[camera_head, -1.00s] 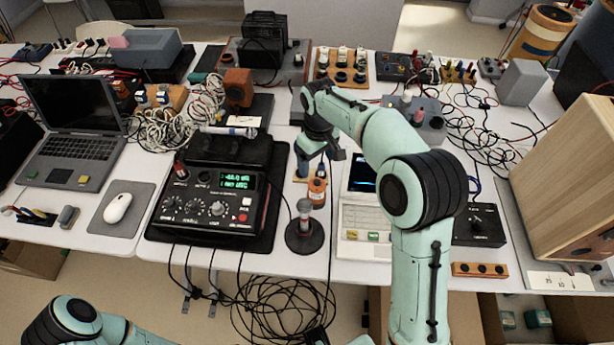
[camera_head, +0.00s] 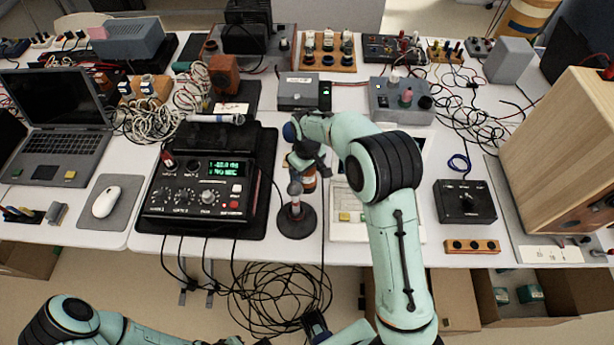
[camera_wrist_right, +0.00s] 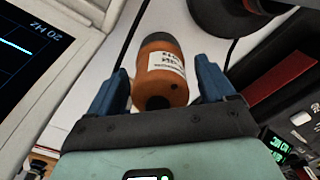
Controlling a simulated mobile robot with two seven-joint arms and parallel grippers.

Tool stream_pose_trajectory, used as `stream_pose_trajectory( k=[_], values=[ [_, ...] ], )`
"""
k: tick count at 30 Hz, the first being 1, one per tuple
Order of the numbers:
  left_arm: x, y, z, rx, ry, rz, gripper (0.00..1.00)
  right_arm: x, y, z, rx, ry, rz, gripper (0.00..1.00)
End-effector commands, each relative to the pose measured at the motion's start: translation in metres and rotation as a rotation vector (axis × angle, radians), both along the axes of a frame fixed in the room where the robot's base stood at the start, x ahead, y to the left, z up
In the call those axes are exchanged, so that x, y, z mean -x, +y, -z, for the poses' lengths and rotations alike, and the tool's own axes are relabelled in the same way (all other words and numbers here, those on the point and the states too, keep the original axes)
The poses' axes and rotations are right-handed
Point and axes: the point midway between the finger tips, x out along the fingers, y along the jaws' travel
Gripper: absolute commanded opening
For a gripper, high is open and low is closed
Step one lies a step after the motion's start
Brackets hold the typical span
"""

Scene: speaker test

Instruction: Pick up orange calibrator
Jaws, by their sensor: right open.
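The orange calibrator (camera_wrist_right: 162,72) is a short orange cylinder with a white label and a dark grey end. In the right wrist view it lies between the two blue fingers of my right gripper (camera_wrist_right: 161,84), which is open, with a small gap on each side. In the head view the calibrator (camera_head: 309,183) is mostly hidden behind my right gripper (camera_head: 303,164), which points down over it. My left arm comes in at the bottom left; its gripper is largely cut off by the lower edge, so its jaws cannot be read.
A round dark stand with an upright piece (camera_head: 296,217) is close in front of the calibrator. A black meter unit (camera_head: 200,190) is to the left, and a white instrument with a screen (camera_head: 350,227) to the right. Cables (camera_head: 275,290) hang below the table edge.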

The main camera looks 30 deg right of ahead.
Motion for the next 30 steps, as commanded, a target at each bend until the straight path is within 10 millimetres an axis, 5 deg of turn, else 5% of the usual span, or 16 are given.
stream_pose_trajectory(
  k=[8,12,14,23,30],
  values=[
    [0.000,0.000,0.000,0.000,0.000,0.000,0.00,0.000,0.000,0.003,0.000,0.000,0.001,0.80],
    [0.000,0.000,0.000,0.000,0.000,0.000,0.00,0.000,0.000,0.003,0.000,0.000,0.001,0.34],
    [0.000,0.000,0.000,0.000,0.000,0.000,0.00,0.000,0.000,0.003,0.000,0.000,0.001,0.20],
    [0.000,0.000,0.000,0.000,0.000,0.000,0.00,-0.001,0.000,0.000,-0.001,-0.003,0.001,0.20],
    [-0.001,0.000,-0.002,0.000,-0.001,0.000,0.00,-0.001,0.000,-0.025,-0.002,-0.005,0.002,0.20]
  ],
)
